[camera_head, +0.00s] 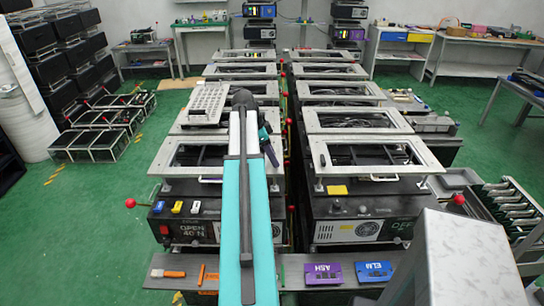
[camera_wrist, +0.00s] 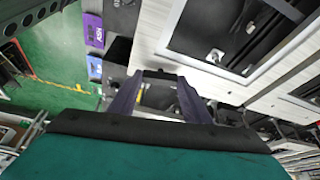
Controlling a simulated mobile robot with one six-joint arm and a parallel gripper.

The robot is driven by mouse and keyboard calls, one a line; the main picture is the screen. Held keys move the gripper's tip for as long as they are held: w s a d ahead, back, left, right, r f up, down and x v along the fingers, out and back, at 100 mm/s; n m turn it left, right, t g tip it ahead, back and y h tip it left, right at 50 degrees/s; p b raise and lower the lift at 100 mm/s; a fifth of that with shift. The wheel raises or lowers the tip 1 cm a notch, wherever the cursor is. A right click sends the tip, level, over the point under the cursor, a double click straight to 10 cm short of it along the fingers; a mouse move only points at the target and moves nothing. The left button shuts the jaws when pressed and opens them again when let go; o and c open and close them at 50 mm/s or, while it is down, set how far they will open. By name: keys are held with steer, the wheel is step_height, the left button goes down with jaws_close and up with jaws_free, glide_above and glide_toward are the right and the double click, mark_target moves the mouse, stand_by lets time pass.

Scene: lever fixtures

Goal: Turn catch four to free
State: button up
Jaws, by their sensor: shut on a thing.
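In the wrist view my gripper (camera_wrist: 160,78) shows as two dark purple fingers with a gap between them. They are closed about a small dark part that I cannot make out clearly. A dark panel with small fittings lies behind the fingertips. No number four is legible, so I cannot tell which fitting is catch four. A panel marked OPEN 40 N (camera_head: 192,232) is partly beside my arm.
A purple ASH plate (camera_head: 322,273) and a blue ELM plate (camera_head: 374,271) lie on the front shelf. Red-ball levers stand at the left (camera_head: 130,203) and right (camera_head: 459,199). White-framed units (camera_head: 375,175) run back in two rows. Green floor (camera_head: 85,215) is clear at the left.

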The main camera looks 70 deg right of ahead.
steer(key=n, duration=0.1)
steer(key=n+h+b, duration=0.1)
steer(key=n, duration=0.1)
steer(key=shift+s+a+t, duration=0.15)
steer(key=shift+a+t, duration=0.05)
steer(key=shift+t, duration=0.2)
steer(key=n+t+h, duration=0.1)
steer(key=n, duration=0.3)
steer(key=shift+s+n, duration=0.15)
steer(key=shift+n, duration=0.15)
steer(key=n+t, duration=0.1)
steer(key=n, duration=0.1)
steer(key=n+t, duration=0.1)
steer(key=n, duration=0.1)
steer(key=shift+s+n, duration=0.2)
steer(key=shift+n, duration=0.1)
steer(key=shift+s+r+n+t, duration=0.1)
steer(key=shift+n+t, duration=0.6)
steer(key=shift+n, duration=1)
steer(key=o, duration=1)
steer(key=shift+o, duration=0.2)
